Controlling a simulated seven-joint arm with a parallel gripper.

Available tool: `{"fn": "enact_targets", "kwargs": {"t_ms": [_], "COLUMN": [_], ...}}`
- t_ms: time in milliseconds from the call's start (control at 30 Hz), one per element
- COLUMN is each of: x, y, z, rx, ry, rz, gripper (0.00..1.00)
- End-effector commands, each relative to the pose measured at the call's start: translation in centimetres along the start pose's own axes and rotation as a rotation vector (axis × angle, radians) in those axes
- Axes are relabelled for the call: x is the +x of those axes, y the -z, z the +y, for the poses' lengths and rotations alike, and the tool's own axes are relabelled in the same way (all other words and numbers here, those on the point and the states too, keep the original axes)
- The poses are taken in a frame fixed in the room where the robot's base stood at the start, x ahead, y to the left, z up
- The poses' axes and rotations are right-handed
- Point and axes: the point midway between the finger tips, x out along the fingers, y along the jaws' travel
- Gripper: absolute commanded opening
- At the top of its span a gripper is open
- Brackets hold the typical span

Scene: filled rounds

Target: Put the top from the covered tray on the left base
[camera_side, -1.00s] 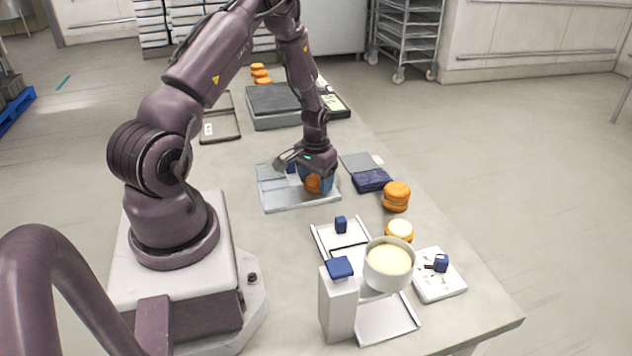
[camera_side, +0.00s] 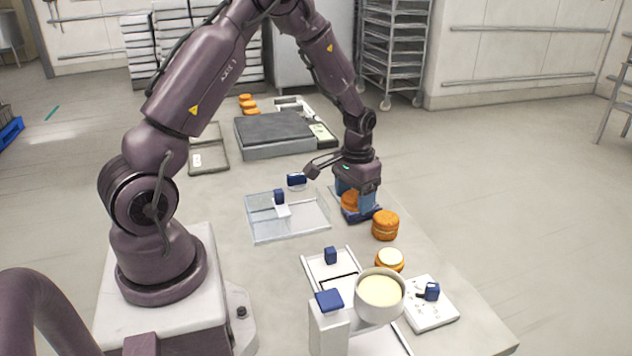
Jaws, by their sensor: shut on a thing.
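My gripper (camera_side: 356,203) is shut on an orange-brown round top (camera_side: 350,200), held between its blue fingers. It is low over a dark blue pad (camera_side: 367,216), which it partly hides; I cannot tell whether the top touches anything below. Just to the right stands an orange round (camera_side: 385,226) that looks like a stacked pair. Nearer the camera is a base with pale cream filling (camera_side: 390,257). The clear tray (camera_side: 262,228) lies to the left of my gripper, with a blue block on a white piece (camera_side: 280,203) in it and another blue block (camera_side: 296,180) at its far edge.
A bowl of cream (camera_side: 380,292) stands at the front, beside a white post with a blue top (camera_side: 329,300). A white board (camera_side: 440,315) with a blue-handled item lies to its right. A grey scale-like box (camera_side: 272,135) and stacked orange rounds (camera_side: 247,104) are at the back.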

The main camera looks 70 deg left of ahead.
Motion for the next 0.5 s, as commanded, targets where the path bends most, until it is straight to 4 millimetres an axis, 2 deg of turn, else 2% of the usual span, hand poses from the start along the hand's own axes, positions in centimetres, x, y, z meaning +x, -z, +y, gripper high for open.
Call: {"fn": "enact_targets", "kwargs": {"t_ms": [33, 100, 233, 333, 500], "x": [0.0, 0.1, 0.0, -0.1, -0.2], "y": [0.4, 0.7, 0.8, 0.9, 1.1], "z": [2.6, 5.4, 9.3, 11.0, 11.0], "rx": [0.03, 0.04, 0.022, -0.031, -0.142], "ry": [0.001, 0.001, 0.0, 0.0, -0.001], "rz": [0.001, 0.001, 0.003, 0.004, 0.003], "gripper": [0.54, 0.54, 0.54, 0.54, 0.54]}}
